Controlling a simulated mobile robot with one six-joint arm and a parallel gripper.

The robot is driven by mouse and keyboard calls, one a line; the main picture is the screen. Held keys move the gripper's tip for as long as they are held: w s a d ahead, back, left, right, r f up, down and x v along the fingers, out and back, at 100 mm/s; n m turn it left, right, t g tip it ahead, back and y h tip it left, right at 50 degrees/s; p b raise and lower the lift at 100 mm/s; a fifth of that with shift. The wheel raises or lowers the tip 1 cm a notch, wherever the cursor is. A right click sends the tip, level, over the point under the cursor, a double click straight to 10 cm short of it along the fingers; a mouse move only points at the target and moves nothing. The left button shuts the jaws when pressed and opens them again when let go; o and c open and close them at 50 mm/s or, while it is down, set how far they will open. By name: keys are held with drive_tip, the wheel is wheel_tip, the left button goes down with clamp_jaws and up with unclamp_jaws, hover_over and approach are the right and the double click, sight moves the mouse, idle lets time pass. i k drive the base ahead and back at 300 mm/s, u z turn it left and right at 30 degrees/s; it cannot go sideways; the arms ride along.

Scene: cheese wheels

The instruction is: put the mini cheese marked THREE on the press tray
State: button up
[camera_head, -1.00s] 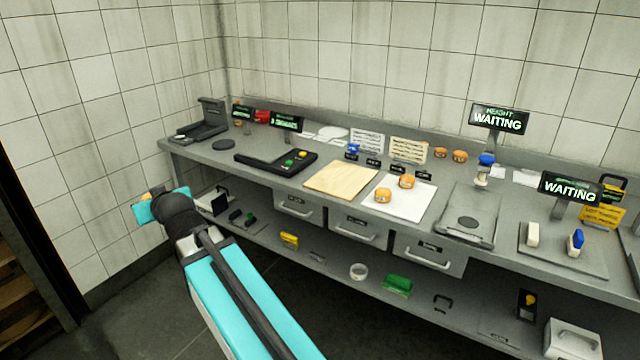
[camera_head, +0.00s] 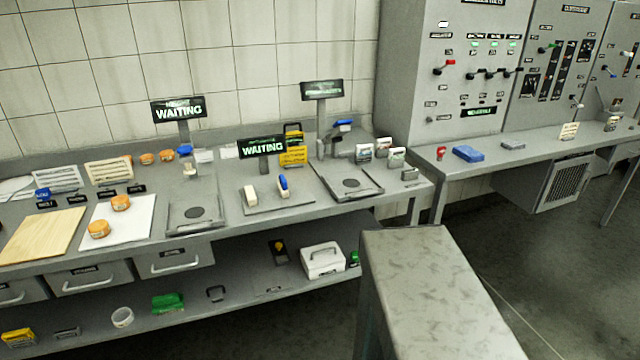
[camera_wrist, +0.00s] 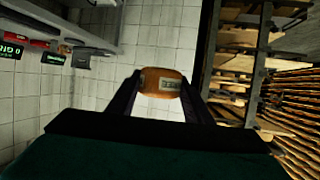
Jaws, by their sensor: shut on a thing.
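My gripper (camera_wrist: 161,80) is shut on a small orange cheese (camera_wrist: 160,84) with a label on its side, in the wrist view. The label's print is too small to read surely. My arm and gripper are out of the head view. Two orange mini cheeses, one nearer (camera_head: 99,229) and one farther (camera_head: 121,203), sit on a white board (camera_head: 138,226). Two more cheeses (camera_head: 147,159) stand by the wall. I cannot tell which station is the press tray; flat stations with round dark pads stand at the middle (camera_head: 181,228) and right (camera_head: 362,194) of the bench.
Signs reading WAITING (camera_head: 179,109) stand over the bench. A wooden board (camera_head: 42,236) lies at left. A grey block (camera_head: 430,275) rises close in front. Control cabinets (camera_head: 470,75) and a second bench stand at right. Wooden racks (camera_wrist: 235,60) show in the wrist view. Floor is open at right.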

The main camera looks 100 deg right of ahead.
sight(351, 183)
drive_tip(key=k, duration=2.5)
drive_tip(key=z, duration=0.75)
drive_tip(key=i, duration=0.75)
drive_tip(key=u, duration=0.15)
